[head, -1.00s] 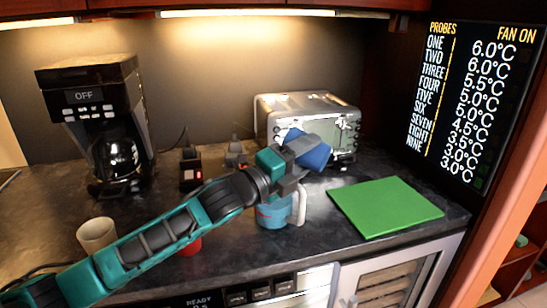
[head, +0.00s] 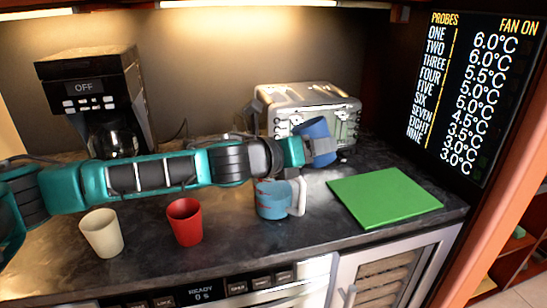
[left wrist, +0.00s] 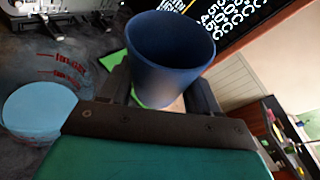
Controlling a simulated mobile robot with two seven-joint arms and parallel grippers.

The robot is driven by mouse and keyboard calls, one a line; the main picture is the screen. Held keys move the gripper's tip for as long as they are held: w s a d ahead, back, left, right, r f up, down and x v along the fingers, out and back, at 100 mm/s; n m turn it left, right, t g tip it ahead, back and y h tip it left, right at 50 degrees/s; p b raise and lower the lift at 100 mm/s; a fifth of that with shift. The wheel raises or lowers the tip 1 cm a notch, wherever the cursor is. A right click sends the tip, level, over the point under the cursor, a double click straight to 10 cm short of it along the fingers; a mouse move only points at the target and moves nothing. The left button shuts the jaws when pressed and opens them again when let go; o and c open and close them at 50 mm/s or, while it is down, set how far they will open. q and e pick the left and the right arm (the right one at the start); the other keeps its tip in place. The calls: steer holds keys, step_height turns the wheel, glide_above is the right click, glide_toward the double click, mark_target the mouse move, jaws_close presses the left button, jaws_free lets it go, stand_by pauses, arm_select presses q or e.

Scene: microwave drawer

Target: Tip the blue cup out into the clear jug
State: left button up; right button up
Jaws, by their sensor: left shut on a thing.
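The blue cup (head: 319,136) is held in my left gripper (head: 304,151), in front of the toaster oven and above and to the right of the jug. It is close to upright with a slight tilt. In the left wrist view the cup (left wrist: 168,65) sits between the fingers; its inside looks dark and I see no contents. The clear jug (head: 272,203) stands on the counter below, its handle to the right, with light blue contents. In the left wrist view the jug's red markings (left wrist: 68,66) show beside a light blue surface. My right gripper is not in view.
A red cup (head: 185,222) and a cream cup (head: 101,234) stand on the counter to the left. A green board (head: 384,199) lies right of the jug.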

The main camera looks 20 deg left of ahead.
mark_target(316, 129)
arm_select(q)
steer(key=shift+s+d+r+m+y, duration=0.15)
steer(key=shift+d+m+y, duration=0.1)
steer(key=shift+m, duration=0.3)
steer(key=shift+w+d+r+m+y, duration=0.15)
steer(key=shift+m+y, duration=0.1)
steer(key=shift+m, duration=0.3)
steer(key=shift+s+d+f+m+g+y, duration=0.1)
steer(key=shift+d+f+m+g+y, duration=0.15)
steer(key=shift+m+y, duration=0.2)
steer(key=shift+a, duration=0.15)
steer(key=shift+r, duration=0.1)
steer(key=shift+r, duration=1.95)
